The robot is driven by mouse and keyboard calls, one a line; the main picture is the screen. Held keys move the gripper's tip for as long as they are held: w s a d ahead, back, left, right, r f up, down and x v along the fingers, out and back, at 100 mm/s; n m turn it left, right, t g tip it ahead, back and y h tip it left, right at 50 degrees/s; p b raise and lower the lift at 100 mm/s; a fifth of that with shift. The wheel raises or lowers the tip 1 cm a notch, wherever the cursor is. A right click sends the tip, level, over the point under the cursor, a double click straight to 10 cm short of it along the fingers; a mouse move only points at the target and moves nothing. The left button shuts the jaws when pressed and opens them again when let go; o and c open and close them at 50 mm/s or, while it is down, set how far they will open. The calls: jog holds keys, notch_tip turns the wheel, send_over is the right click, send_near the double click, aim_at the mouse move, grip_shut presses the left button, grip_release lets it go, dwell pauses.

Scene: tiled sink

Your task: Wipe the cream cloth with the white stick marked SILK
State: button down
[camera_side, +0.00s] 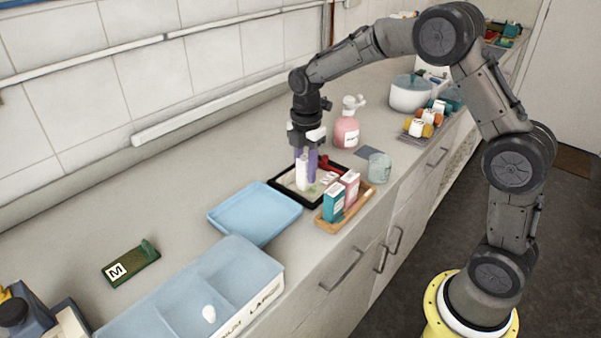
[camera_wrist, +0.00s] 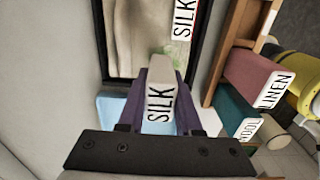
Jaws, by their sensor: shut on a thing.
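My gripper (camera_side: 305,163) has purple fingers shut on the white stick (camera_wrist: 160,92), whose label reads SILK in the wrist view. The stick also shows in the side view (camera_side: 301,177), held roughly upright over the black-framed tray (camera_side: 285,198). The cream cloth (camera_wrist: 132,35) lies inside that frame, and a second SILK label (camera_wrist: 184,18) shows at its edge. I cannot tell whether the stick's lower end touches the cloth.
A wooden tray (camera_side: 330,228) beside the frame holds a teal WOOL block (camera_side: 333,203) and a pink LINEN block (camera_side: 350,187). Nearby are a blue tray (camera_side: 255,212), a glass (camera_side: 379,168) and a pink soap bottle (camera_side: 346,132). A blue compartment bin (camera_side: 255,262) stands in front.

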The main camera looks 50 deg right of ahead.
aim_at(303, 178)
jog(key=shift+d, duration=1.9)
jog(key=shift+s, duration=0.7)
jog(key=shift+s+a, duration=0.1)
jog(key=shift+a, duration=3.35)
jog(key=shift+d, duration=3.45)
notch_tip(303, 178, up, 6)
jog(key=shift+r, duration=0.15)
